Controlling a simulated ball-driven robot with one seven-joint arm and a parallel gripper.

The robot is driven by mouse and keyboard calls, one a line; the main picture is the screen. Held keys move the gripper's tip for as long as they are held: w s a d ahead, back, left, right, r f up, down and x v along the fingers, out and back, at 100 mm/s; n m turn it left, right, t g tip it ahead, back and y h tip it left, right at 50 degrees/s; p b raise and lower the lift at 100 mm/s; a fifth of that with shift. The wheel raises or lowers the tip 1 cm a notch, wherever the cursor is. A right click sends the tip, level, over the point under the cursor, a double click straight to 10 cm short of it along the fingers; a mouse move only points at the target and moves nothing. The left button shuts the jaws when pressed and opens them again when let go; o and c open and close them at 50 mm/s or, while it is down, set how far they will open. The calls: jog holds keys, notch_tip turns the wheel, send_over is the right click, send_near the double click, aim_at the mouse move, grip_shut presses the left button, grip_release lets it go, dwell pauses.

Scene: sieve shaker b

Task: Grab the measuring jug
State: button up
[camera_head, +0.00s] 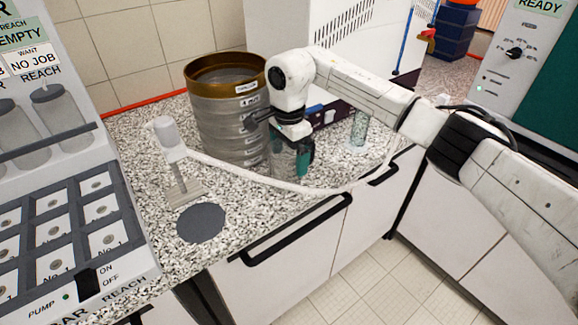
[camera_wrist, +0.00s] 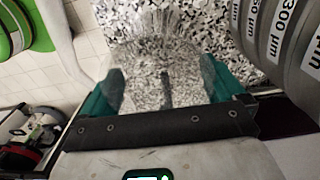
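My gripper (camera_head: 293,152) points down over the counter, in front of the sieve stack. In the wrist view its two teal fingers (camera_wrist: 162,85) stand wide apart. A clear, see-through vessel, apparently the measuring jug (camera_wrist: 160,48), lies between and beyond them, with the speckled counter showing through it. In the head view the jug (camera_head: 281,162) is faint and partly hidden by my gripper. I cannot tell whether the fingers touch its wall; no firm grip shows.
A tall sieve stack (camera_head: 226,120) stands close behind and left of my gripper. A clear cylinder (camera_head: 360,127) stands to the right. A pale hose runs along the counter's front from a white nozzle (camera_head: 167,135). A dark round disc (camera_head: 201,222) lies front left.

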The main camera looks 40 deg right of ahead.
jog(key=c, duration=0.7)
